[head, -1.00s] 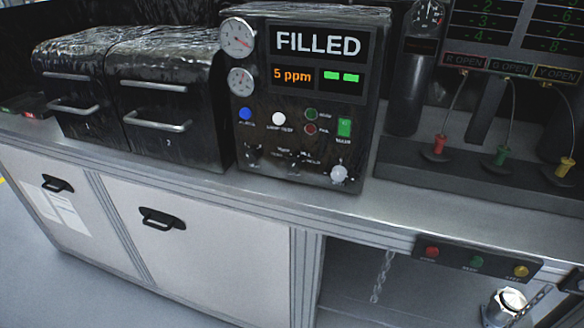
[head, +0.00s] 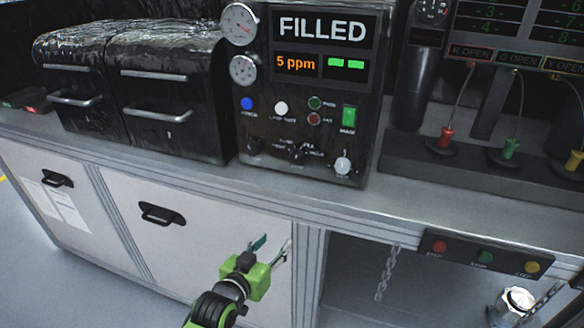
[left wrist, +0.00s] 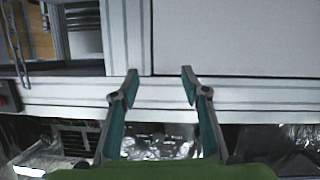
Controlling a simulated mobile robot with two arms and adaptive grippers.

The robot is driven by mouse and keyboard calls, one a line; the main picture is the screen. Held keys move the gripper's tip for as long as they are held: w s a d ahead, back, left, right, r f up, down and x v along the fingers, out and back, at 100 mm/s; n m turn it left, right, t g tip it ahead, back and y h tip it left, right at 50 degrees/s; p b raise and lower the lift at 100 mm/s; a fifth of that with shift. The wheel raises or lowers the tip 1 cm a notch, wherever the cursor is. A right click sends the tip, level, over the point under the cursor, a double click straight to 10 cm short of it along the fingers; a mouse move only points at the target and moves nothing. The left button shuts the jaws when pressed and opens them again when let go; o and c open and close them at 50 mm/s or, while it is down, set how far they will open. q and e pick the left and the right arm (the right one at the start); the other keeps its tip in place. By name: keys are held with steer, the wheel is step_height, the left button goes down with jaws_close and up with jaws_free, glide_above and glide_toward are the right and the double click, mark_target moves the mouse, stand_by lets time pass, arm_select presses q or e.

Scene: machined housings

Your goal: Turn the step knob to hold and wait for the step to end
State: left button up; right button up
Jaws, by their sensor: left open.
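The black control unit (head: 308,100) stands on the bench, its screen (head: 322,30) reading FILLED, with 5 ppm and two green bars below. Along its lower front are a dark knob (head: 297,153) with small labels around it, another dark knob (head: 253,146) to the left and a pale knob (head: 342,165) to the right. The lettering is too small to tell surely which is the step knob. My left gripper (head: 272,246) is open and empty, below the bench edge in front of the white cabinet. Its fingers also show apart in the left wrist view (left wrist: 160,80). My right gripper is out of view.
Two dark drawer units (head: 165,95) stand left of the control unit. Red, green and yellow plugs (head: 446,137) with cables stand to the right. A button strip (head: 480,254) juts from the bench's front edge (head: 220,180). A chain (head: 386,272) hangs below.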

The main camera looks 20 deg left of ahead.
mark_target(294, 160)
arm_select(q)
step_height(294, 160, up, 18)
steer(key=s+t, duration=0.1)
steer(key=t, duration=0.3)
steer(key=shift+h, duration=0.3)
steer(key=w, duration=0.4)
steer(key=w+d+p, duration=0.1)
steer(key=w, duration=0.3)
steer(key=w+p, duration=0.1)
steer(key=w, duration=0.4)
steer(key=shift+w+d+f, duration=0.1)
steer(key=shift+d, duration=0.15)
steer(key=c, duration=1.1)
